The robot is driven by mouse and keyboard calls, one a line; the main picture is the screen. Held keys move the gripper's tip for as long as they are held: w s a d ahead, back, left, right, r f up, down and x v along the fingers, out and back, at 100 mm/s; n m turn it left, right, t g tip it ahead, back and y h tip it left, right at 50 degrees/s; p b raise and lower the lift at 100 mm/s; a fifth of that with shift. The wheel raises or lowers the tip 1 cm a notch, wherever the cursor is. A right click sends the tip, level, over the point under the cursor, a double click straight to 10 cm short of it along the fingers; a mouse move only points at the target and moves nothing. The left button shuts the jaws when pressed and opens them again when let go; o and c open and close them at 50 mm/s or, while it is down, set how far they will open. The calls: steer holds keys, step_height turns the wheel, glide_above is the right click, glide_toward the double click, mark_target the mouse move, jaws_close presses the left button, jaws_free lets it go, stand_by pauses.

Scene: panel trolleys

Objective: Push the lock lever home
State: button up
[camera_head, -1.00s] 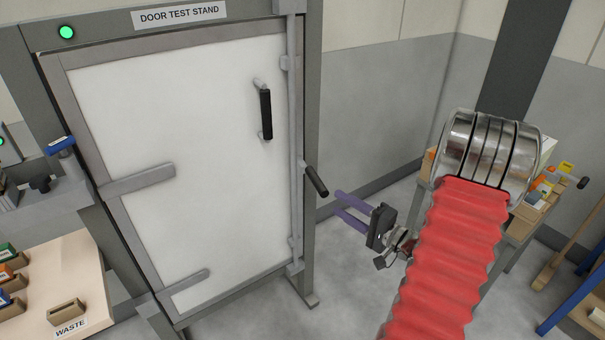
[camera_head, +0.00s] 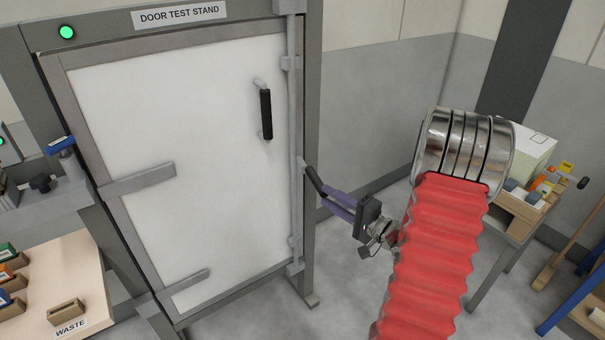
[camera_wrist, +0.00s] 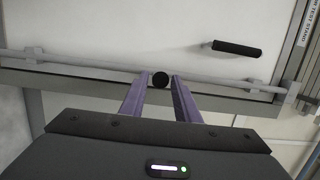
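The lock lever (camera_head: 313,180) is a short black-gripped handle on the vertical grey rod at the right edge of the white door (camera_head: 190,150). In the wrist view its round black end (camera_wrist: 160,79) shows between the tips of my gripper's two purple fingers. My gripper (camera_head: 328,198) has its fingers at the lever's outer end in the head view. The fingers are apart on either side of the lever, with a small gap showing on each side in the wrist view. The lever's outer part is partly hidden by the fingers.
A black pull handle (camera_head: 266,114) is fixed to the door above the lever. The rod (camera_head: 295,150) runs the frame's full height. A table with boxes (camera_head: 530,195) stands at the right.

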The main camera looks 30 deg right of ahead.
steer(key=c, duration=0.6)
steer(key=shift+w+a+f, duration=0.1)
steer(key=shift+w+a, duration=0.1)
steer(key=shift+a, duration=1)
steer(key=shift+w+a+f, duration=0.1)
steer(key=shift+w+a, duration=0.05)
steer(key=shift+a, duration=1)
steer(key=shift+a, duration=0.1)
steer(key=shift+w+a, duration=0.3)
steer(key=shift+a, duration=0.35)
steer(key=shift+w+a, duration=0.3)
steer(key=shift+a, duration=0.4)
steer(key=shift+w+a, duration=0.3)
steer(key=shift+a, duration=0.35)
steer(key=shift+w+a, duration=0.1)
steer(key=shift+a, duration=0.05)
